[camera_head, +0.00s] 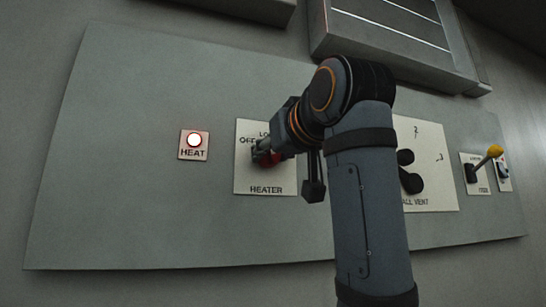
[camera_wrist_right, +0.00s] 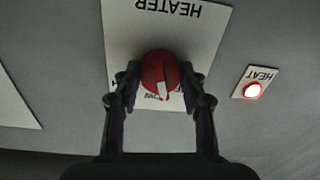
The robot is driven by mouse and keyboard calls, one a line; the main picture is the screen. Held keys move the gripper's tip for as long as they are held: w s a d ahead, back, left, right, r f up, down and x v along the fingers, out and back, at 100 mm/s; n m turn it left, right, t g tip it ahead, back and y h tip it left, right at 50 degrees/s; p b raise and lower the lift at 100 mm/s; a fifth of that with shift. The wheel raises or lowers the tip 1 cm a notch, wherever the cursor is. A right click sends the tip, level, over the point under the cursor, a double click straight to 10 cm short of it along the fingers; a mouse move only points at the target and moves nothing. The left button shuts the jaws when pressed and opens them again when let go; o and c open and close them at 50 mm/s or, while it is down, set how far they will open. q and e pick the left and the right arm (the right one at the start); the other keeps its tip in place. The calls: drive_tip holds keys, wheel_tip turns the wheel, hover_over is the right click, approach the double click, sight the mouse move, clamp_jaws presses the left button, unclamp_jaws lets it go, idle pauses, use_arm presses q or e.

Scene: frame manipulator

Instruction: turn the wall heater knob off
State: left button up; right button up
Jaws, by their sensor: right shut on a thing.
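The red heater knob (camera_wrist_right: 160,76) sits on a pale plate marked HEATER (camera_wrist_right: 125,30). In the right wrist view it is between the two fingers of my right gripper (camera_wrist_right: 161,85), which is shut on it. A white pointer mark on the knob points toward the lower side of that upside-down view. In the head view the gripper (camera_head: 265,155) covers most of the knob, and a little red (camera_head: 272,159) shows. The plate (camera_head: 262,180) shows OFF at its upper left; other labels are partly hidden. My left gripper is not in view.
A HEAT lamp (camera_head: 194,140) glows white with a red rim, left of the heater plate. Right of my arm are a wall vent plate (camera_head: 435,180) with a dark knob (camera_head: 408,172) and a yellow-tipped lever (camera_head: 494,151). A grey box (camera_head: 390,35) juts out above.

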drive_tip(key=n+b, duration=0.1)
drive_tip(key=n, duration=0.5)
drive_tip(key=shift+b, duration=0.3)
idle(0.4)
drive_tip(key=o, duration=1.2)
drive_tip(key=shift+c, duration=0.2)
drive_tip(key=shift+s, duration=0.1)
drive_tip(key=v, duration=1.1)
drive_tip(key=shift+s+d+r, duration=0.15)
drive_tip(key=shift+s, duration=0.2)
